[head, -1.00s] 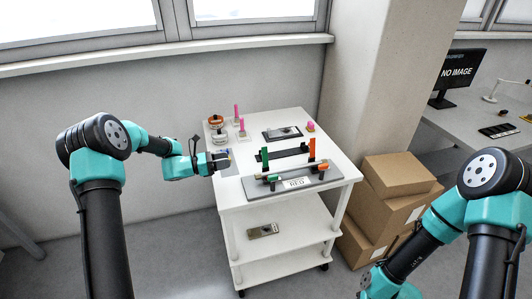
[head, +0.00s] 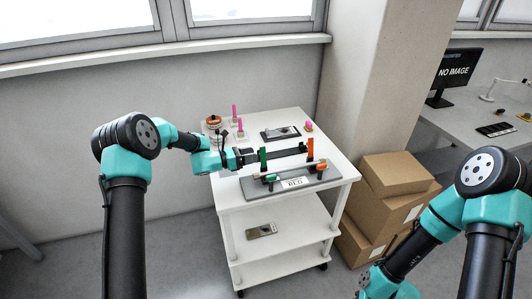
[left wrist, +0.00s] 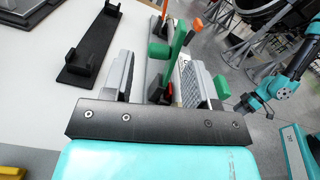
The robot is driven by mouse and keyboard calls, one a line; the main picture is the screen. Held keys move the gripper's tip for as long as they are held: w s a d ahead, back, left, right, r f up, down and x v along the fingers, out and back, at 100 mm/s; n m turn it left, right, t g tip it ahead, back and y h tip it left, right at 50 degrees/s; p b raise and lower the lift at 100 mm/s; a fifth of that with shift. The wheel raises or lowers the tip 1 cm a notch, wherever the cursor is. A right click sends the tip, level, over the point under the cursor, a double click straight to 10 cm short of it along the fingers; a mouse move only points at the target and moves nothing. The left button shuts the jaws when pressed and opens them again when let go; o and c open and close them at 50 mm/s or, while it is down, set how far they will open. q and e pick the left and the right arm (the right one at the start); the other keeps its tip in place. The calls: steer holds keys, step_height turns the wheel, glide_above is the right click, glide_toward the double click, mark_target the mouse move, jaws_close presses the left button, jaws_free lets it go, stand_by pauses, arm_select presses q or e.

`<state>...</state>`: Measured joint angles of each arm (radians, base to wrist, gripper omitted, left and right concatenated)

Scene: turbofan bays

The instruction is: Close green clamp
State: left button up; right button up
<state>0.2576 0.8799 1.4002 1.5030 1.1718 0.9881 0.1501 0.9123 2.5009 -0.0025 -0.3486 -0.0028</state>
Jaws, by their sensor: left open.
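The green clamp (head: 263,157) stands at the left end of the grey fixture plate (head: 325,180), its green lever upright. An orange clamp (head: 310,150) stands upright at the right end. My left gripper (head: 249,157) is open, close beside the green lever. In the left wrist view the green lever (left wrist: 176,45) shows between the fingers of my left gripper (left wrist: 160,80), with no visible grip on it. The clamp's lower part is partly hidden by the gripper. My right arm is at the lower right in the head view; its jaws cannot be made out.
A label plate (head: 293,183) is on the fixture's front. A black bracket (head: 288,153) lies behind it. Pink-handled parts (head: 236,115), an orange-topped round part (head: 213,120) and a dark tray (head: 281,133) stand farther back on the white cart (head: 240,197). Cardboard boxes (head: 395,180) stand to its right.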

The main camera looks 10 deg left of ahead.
arm_select(q)
steer(key=x, duration=0.6)
steer(key=shift+d, duration=0.25)
steer(key=shift+w, duration=0.1)
steer(key=shift+c, duration=0.5)
jaws_close()
